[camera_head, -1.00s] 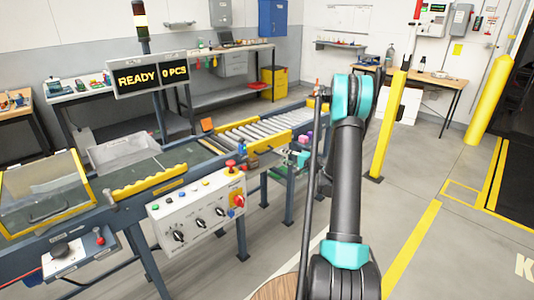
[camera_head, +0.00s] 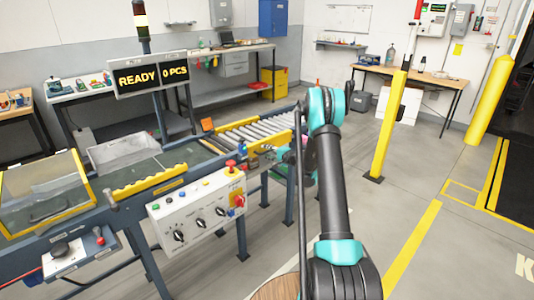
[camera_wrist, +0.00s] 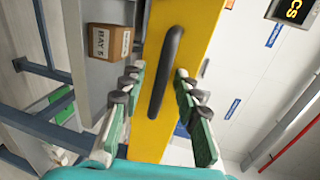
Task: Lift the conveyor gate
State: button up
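In the wrist view the yellow gate panel (camera_wrist: 188,40) fills the middle, with a dark bar handle (camera_wrist: 167,72) on its face. My gripper (camera_wrist: 158,84) is open, one finger on each side of the handle. The handle lies in the gap between the fingers, and no firm contact shows. In the head view the roller conveyor (camera_head: 252,132) with yellow edges runs behind my arm. My gripper and the gate's handle are mostly hidden there by my arm.
A control box (camera_head: 198,212) with knobs and a red button fronts the conveyor. A READY display (camera_head: 138,79) stands above it. A cardboard box (camera_wrist: 108,42) sits beside the gate. A yellow post (camera_head: 388,125) stands right of my arm, with open floor around it.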

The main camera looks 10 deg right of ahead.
jog(key=shift+c, duration=0.6)
grip_shut()
jog(key=shift+r, duration=0.15)
jog(key=shift+d+r+m, duration=0.1)
jog(key=shift+r+m, duration=0.2)
jog(key=shift+r, duration=0.35)
jog(key=w+d+r+m+y, duration=0.1)
jog(key=w+d+r+m, duration=0.2)
jog(key=r, duration=0.3)
jog(key=w+d+r+m+y, duration=0.1)
jog(key=w+d+r+m, duration=0.2)
jog(key=r, duration=0.4)
jog(key=w+d+r+m+g+y, duration=0.1)
jog(key=w+d+r+m, duration=0.2)
jog(key=d+r, duration=0.3)
jog(key=shift+d+r+m, duration=0.35)
jog(key=shift+r+m, duration=0.05)
jog(key=shift+m, duration=0.5)
jog(key=shift+w, duration=0.1)
